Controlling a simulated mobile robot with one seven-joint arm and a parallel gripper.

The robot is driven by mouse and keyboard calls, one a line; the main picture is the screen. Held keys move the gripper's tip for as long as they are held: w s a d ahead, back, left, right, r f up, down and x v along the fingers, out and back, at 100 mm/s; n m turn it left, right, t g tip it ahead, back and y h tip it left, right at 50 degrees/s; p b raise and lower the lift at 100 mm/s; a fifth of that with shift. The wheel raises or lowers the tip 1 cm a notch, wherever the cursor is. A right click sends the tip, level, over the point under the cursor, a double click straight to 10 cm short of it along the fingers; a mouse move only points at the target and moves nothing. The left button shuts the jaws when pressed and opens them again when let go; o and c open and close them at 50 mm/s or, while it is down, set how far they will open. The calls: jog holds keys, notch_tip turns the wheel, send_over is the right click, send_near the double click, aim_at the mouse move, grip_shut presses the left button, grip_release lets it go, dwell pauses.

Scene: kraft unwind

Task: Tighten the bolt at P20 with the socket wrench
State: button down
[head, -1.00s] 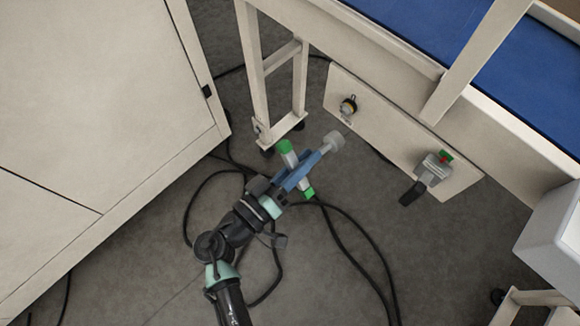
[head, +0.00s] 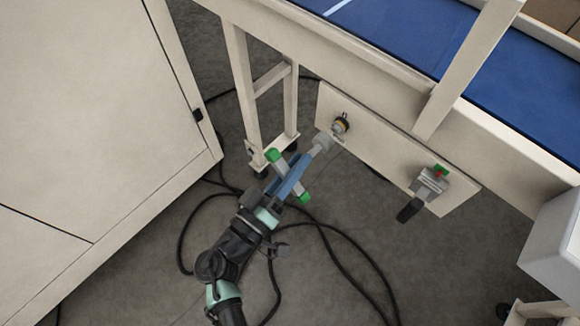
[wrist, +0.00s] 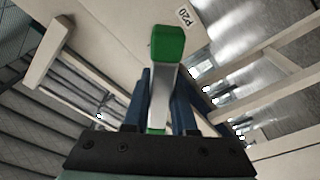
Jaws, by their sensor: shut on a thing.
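My gripper (head: 291,180) is shut on the socket wrench, which has a grey crossbar with green ends (head: 274,155) and a grey socket (head: 322,141). The socket points up and right, close to the bolt at P20 (head: 340,125) on the cream panel. I cannot tell whether they touch. In the wrist view, my blue fingers (wrist: 166,105) hold the wrench (wrist: 168,45), whose green end stands in front. The bolt and socket are hidden in that view.
A grey switch with a red and green top and a black handle (head: 428,185) sits on the same panel (head: 382,148), to the right. A cream frame leg (head: 240,90) stands to the left of the wrench. A large cream cabinet (head: 90,120) fills the left. Black cables lie on the grey floor.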

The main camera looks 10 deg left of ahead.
aim_at(315, 155)
jog(key=shift+p+x, duration=0.4)
jog(key=shift+x, duration=1.35)
jog(key=shift+d+f+m+b, duration=0.2)
jog(key=shift+f+m+b, duration=0.1)
jog(key=m+h+b, duration=0.1)
jog(key=m, duration=0.2)
jog(key=shift+d+m+b, duration=0.1)
jog(key=shift+m+b, duration=0.25)
jog(key=shift+m, duration=0.05)
jog(key=m+h+b, duration=0.1)
jog(key=m, duration=0.3)
jog(key=shift+d+m+g+b, duration=0.15)
jog(key=shift+m+g+b, duration=0.15)
jog(key=shift+m, duration=0.1)
jog(key=shift+r+m+b, duration=0.1)
jog(key=shift+m+b, duration=0.2)
jog(key=shift+b, duration=0.15)
jog(key=shift+d+m+g+h+b, duration=0.1)
jog(key=shift+m+g+h+b, duration=0.15)
jog(key=shift+m+b, duration=1.95)
jog(key=shift+d+m+g+h+b, duration=0.2)
jog(key=shift+m+b, duration=1)
jog(key=shift+b, duration=2)
jog(key=shift+m+g+h+b, duration=0.15)
jog(key=shift+m+g+b, duration=0.25)
jog(key=shift+m+b, duration=1.95)
jog(key=shift+m+g+h+b, duration=0.1)
jog(key=shift+m+g+b, duration=0.25)
jog(key=shift+m+b, duration=2)
jog(key=shift+n+b, duration=1.2)
